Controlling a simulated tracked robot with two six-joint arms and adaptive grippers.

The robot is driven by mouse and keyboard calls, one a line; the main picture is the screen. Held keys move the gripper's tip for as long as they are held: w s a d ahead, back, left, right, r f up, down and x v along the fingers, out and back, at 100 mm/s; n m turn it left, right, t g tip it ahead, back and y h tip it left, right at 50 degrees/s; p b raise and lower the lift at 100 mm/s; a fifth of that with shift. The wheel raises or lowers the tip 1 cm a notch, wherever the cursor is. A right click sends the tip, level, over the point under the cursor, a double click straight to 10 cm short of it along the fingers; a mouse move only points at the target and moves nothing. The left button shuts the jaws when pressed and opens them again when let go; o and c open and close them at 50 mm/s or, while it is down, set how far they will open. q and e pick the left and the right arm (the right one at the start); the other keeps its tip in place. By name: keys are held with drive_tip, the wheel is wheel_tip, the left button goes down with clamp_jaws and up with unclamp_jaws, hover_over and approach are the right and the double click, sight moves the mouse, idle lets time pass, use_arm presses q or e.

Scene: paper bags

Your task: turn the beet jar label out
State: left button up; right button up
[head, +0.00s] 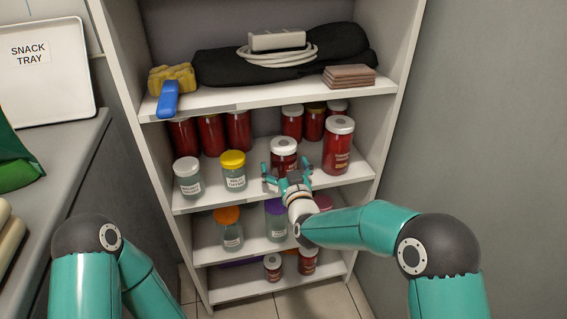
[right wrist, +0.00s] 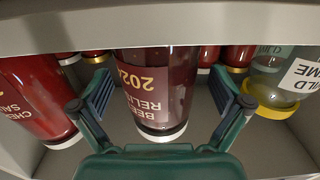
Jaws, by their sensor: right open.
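The beet jar (head: 284,149), dark red with a white lid, stands upright on the middle shelf. In the right wrist view, which shows it upside down, the beet jar (right wrist: 166,100) has a maroon label (right wrist: 145,92) reading "BE… RELISH" and "2024". The label faces my wrist camera, mostly on the left of the jar's visible face. My right gripper (head: 287,181) is open in front of the jar; in the right wrist view its fingers (right wrist: 162,95) are on either side of it, with gaps visible. My left gripper is out of view.
A taller red jar (head: 338,146) stands close on the right, its label showing "CHE…". A yellow-lidded jar (head: 233,171) and a white-lidded jar (head: 188,178) stand on the left. Several red jars are behind. The shelf above (right wrist: 160,28) limits height.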

drive_tip(key=v, duration=1.2)
drive_tip(key=w+d+r+m+g+h+p, duration=0.15)
drive_tip(key=d+r+p, duration=0.25)
drive_tip(key=d+p, duration=0.45)
drive_tip(key=s+d+f+m+g+h+p, duration=0.2)
drive_tip(key=s+d+f+g+p, duration=0.3)
drive_tip(key=p, duration=0.8)
drive_tip(key=s+f+m+g+y+p, duration=0.2)
drive_tip(key=s+g, duration=0.8)
drive_tip(key=s, duration=1.6)
drive_tip(key=p+x, duration=0.2)
drive_tip(key=p, duration=0.2)
drive_tip(key=shift+p, duration=0.35)
drive_tip(key=shift+a, duration=0.1)
